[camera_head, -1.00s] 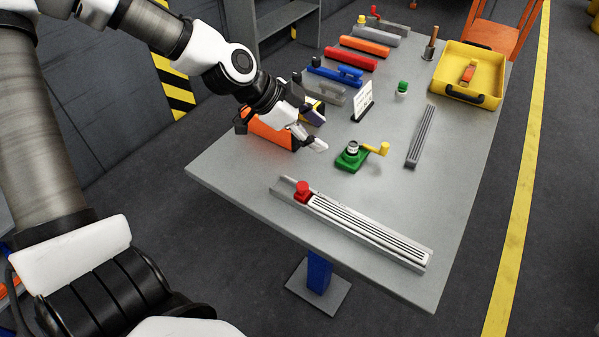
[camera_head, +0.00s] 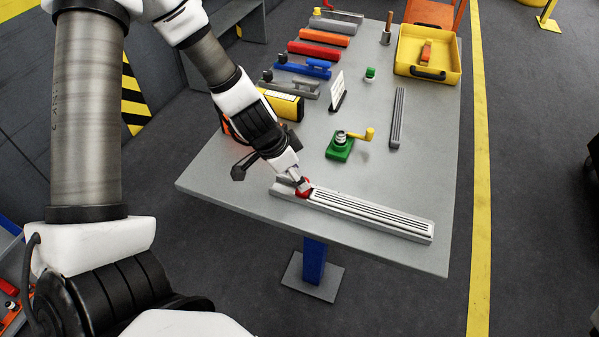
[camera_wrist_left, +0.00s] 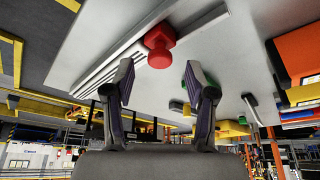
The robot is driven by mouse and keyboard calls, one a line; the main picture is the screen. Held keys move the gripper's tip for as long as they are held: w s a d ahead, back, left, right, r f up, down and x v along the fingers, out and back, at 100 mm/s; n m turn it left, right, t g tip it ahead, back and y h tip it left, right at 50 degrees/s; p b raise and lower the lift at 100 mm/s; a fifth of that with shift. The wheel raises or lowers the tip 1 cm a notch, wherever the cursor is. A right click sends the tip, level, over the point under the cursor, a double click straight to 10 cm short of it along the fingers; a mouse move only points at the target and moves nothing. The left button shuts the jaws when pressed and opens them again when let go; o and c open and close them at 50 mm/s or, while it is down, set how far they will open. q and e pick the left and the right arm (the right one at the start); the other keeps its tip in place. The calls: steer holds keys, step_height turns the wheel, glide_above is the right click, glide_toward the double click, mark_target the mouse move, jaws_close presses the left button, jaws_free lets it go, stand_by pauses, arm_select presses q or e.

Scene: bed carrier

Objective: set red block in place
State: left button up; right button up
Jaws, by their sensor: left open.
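The red block (camera_head: 304,190) sits at the left end of the long grey slotted rail (camera_head: 370,214) near the table's front edge. In the left wrist view the red block (camera_wrist_left: 159,42) is ahead of my left gripper (camera_wrist_left: 160,85), near the middle between the two fingers. My left gripper (camera_head: 300,183) is open, its tips close above the block in the head view, partly covering it. I cannot tell whether they touch it. My right gripper is not in view.
On the table (camera_head: 230,185) stand a green base with a yellow crank (camera_head: 342,147), a smaller grey slotted bar (camera_head: 397,118), a white sign (camera_head: 337,90) and a yellow tray (camera_head: 401,62). Several coloured bars line the left side. The front right surface is clear.

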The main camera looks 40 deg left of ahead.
arm_select(q)
steer(key=shift+b+x, duration=0.45)
steer(key=shift+x, duration=0.55)
steer(key=shift+w+d+f+b, duration=0.1)
steer(key=shift+w+f+b, duration=0.15)
steer(key=shift+b, duration=0.05)
steer(key=shift+r, duration=0.1)
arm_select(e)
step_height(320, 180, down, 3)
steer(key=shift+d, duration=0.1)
arm_select(q)
steer(key=shift+s, duration=0.1)
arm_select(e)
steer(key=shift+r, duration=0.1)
